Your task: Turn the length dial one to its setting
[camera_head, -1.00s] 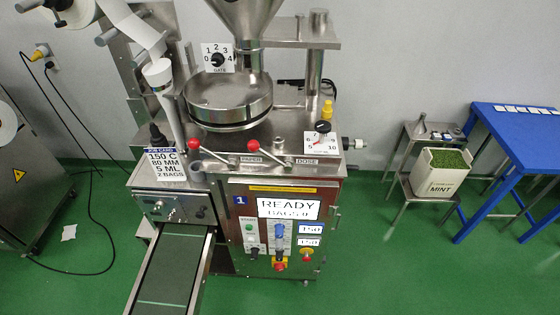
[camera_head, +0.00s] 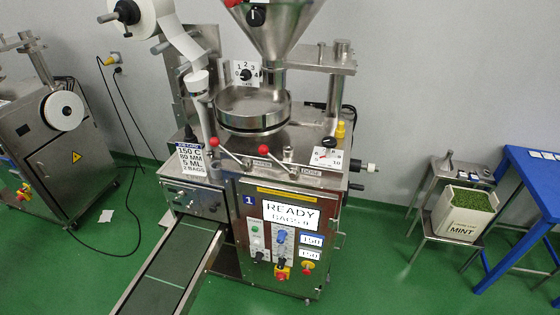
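Packing machine 1 (camera_head: 328,245) stands in the middle, with a lit display (camera_head: 291,214) reading READY and BAGS 0. Its job card (camera_head: 190,158) reads 150 C, 80 MM, 5 ML, 2 BAGS. Small controls (camera_head: 181,197) sit on the steel box below the card, above the belt. The front panel has a blue knob (camera_head: 281,236), black knobs and a red-and-yellow switch (camera_head: 282,272). No label I can read marks the length dial, so I cannot tell which control it is or its setting. Neither gripper is in view.
The green belt (camera_head: 168,268) slopes toward me. A second machine (camera_head: 68,150) stands at the left, with cables on the floor between. A MINT crate (camera_head: 462,228) on a steel stand and a blue table (camera_head: 530,185) are at the right. Green floor is clear before the machine's right side.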

